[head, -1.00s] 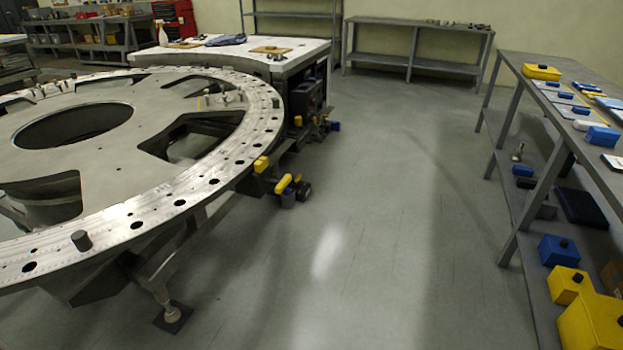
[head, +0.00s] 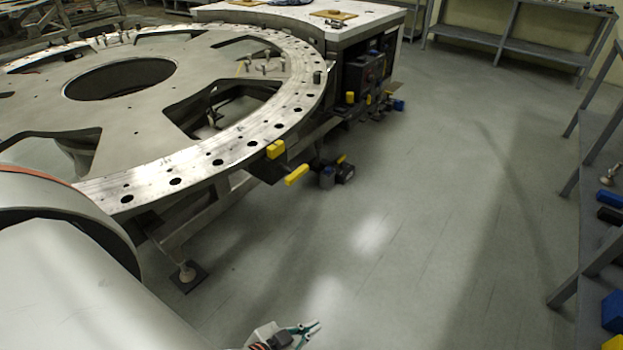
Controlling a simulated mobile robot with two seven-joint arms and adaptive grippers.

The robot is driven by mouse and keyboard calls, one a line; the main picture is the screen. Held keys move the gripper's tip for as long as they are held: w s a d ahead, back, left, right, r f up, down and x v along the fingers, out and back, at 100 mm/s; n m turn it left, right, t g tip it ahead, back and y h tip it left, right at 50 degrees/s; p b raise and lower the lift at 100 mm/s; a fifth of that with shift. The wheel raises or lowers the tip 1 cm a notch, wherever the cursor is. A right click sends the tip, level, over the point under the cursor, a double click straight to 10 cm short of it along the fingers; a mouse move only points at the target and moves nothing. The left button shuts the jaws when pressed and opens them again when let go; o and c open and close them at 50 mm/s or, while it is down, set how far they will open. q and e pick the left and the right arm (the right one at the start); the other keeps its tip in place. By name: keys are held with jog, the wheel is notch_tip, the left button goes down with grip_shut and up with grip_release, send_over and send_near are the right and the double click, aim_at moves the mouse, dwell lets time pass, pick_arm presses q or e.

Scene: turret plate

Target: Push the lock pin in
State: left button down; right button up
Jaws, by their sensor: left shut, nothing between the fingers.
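The large round turret plate (head: 128,126), with a wide centre hole and a holed outer ring, fills the upper left. At its near right edge are a yellow block (head: 275,149) and, just below it, a yellow handle (head: 297,175) sticking out at a slant. I cannot tell which part is the lock pin or how far in it sits. My left gripper (head: 314,327) is at the bottom edge, shut and empty, over the floor and well apart from the yellow parts. It is partly cut off by the frame. My right gripper is not in view.
A dark control box (head: 368,72) with small yellow and blue parts stands under the white-topped bench (head: 340,24) behind the plate. A foot pad (head: 187,275) is on the floor below the plate. Shelving (head: 598,190) lines the right. The middle floor is clear.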

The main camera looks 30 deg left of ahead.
aim_at(290, 171)
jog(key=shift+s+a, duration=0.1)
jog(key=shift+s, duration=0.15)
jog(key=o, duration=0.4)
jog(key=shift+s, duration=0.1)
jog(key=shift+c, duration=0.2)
pick_arm(q)
jog(key=w+a+r+m+t+y+b, duration=0.1)
jog(key=w+a+r+m+t+y, duration=0.2)
jog(key=w+a+r+m, duration=0.3)
jog(key=w+a+r+m+t+y+b, duration=0.2)
jog(key=w+a+r, duration=0.5)
jog(key=w+a, duration=0.5)
jog(key=w+m+t+y, duration=0.1)
jog(key=w+m+t, duration=0.1)
jog(key=w+m, duration=0.1)
jog(key=shift+w+a+m, duration=0.15)
jog(key=shift+w+m, duration=0.05)
jog(key=shift+m, duration=0.2)
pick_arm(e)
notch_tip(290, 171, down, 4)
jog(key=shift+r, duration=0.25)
pick_arm(q)
jog(key=shift+r, duration=0.1)
jog(key=w+a, duration=0.5)
jog(key=w, duration=0.5)
jog(key=shift+a, duration=0.3)
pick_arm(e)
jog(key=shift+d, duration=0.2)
